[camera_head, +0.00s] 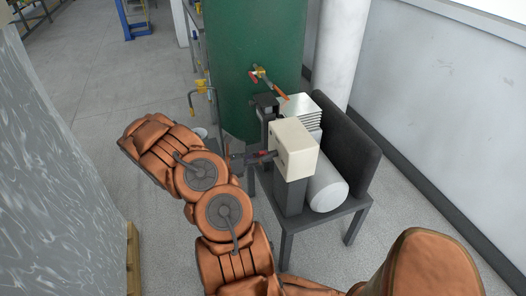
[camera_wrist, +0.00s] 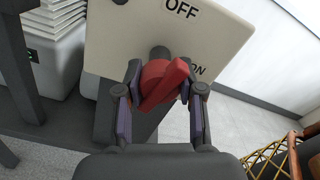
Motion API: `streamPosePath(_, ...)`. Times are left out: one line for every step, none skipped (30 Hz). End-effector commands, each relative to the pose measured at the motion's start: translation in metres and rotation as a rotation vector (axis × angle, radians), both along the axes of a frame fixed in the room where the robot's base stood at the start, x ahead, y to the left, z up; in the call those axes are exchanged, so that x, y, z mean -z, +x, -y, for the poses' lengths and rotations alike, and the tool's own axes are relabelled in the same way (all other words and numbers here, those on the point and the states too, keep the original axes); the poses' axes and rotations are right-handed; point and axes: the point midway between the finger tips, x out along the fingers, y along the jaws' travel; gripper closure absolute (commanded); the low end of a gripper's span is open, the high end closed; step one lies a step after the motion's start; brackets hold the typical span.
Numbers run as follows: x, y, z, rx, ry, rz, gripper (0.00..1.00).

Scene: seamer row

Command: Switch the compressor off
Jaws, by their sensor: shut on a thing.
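The compressor's beige switch box (camera_head: 297,140) stands at the front of a dark stand, and it fills the top of the wrist view (camera_wrist: 115,35). A red rotary handle (camera_wrist: 166,82) sits on its face. The face carries "OFF" at the top and "ON" at the right, partly covered by the handle. The handle slants from lower left to upper right, one end close to "ON". My gripper (camera_wrist: 163,92) is shut on the red handle, a finger on either side. In the head view my gripper (camera_head: 257,157) reaches the box from the left.
A white cylinder (camera_head: 327,187) and a finned block (camera_head: 298,112) are beside the box on the dark stand (camera_head: 345,207). A green tank (camera_head: 240,75) with a valve (camera_head: 263,77) stands behind. A white wall is at right. Open floor (camera_head: 110,75) lies at the back left.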

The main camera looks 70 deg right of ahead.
Motion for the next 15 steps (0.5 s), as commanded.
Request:
streamPosePath(-0.0037,0.0006,0.0,-0.001,0.026,-0.024,0.97)
streamPosePath(-0.0034,0.0006,-0.0001,-0.002,0.041,-0.039,0.97)
streamPosePath(-0.003,0.0006,0.0001,-0.003,0.061,-0.056,0.97)
streamPosePath(-0.0027,0.0006,0.0002,-0.003,0.074,-0.068,0.97)
streamPosePath(-0.0024,0.0005,0.0002,-0.002,0.088,-0.079,0.97)
streamPosePath(-0.0021,0.0003,0.0002,-0.001,0.103,-0.093,0.97)
streamPosePath(-0.0019,0.0001,0.0002,-0.001,0.115,-0.103,0.97)
streamPosePath(-0.0017,0.0001,0.0001,-0.001,0.124,-0.112,0.97)
streamPosePath(-0.0015,0.0002,0.0002,-0.001,0.136,-0.122,0.97)
streamPosePath(-0.0016,0.0003,0.0002,-0.001,0.144,-0.13,0.97)
streamPosePath(-0.0014,0.0004,0.0003,-0.002,0.151,-0.136,0.97)
streamPosePath(-0.0014,0.0007,0.0004,-0.002,0.159,-0.143,0.97)
streamPosePath(-0.0014,0.0008,0.0004,-0.003,0.164,-0.149,0.97)
streamPosePath(-0.0013,0.0009,0.0006,-0.003,0.169,-0.154,0.97)
streamPosePath(-0.0011,0.001,0.0005,-0.004,0.174,-0.158,0.97)
